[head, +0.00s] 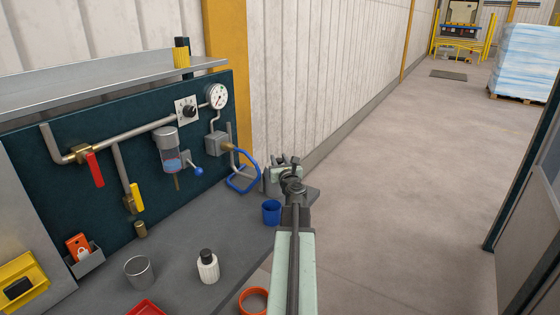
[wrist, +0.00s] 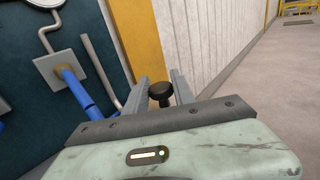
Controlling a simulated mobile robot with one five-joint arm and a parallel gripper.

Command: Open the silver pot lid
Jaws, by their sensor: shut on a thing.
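In the wrist view my gripper (wrist: 160,80) has its two grey fingers on either side of a round black knob (wrist: 161,91), shut on it. The knob looks like the handle of the silver pot lid; the lid itself is hidden below the gripper's front bar. In the head view a grey shape (head: 271,181), which looks like the pot's side, shows at the bench's far right corner, mostly hidden by my wrist and arm. I cannot tell whether the lid sits on the pot or is raised.
A blue cup (head: 271,212) stands just in front, near my arm. A blue hose (head: 243,183) loops at the left, below a gauge (head: 217,96). A white bottle (head: 208,266), a metal cup (head: 139,271) and an orange ring-shaped item (head: 253,301) are nearer. Open floor lies right.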

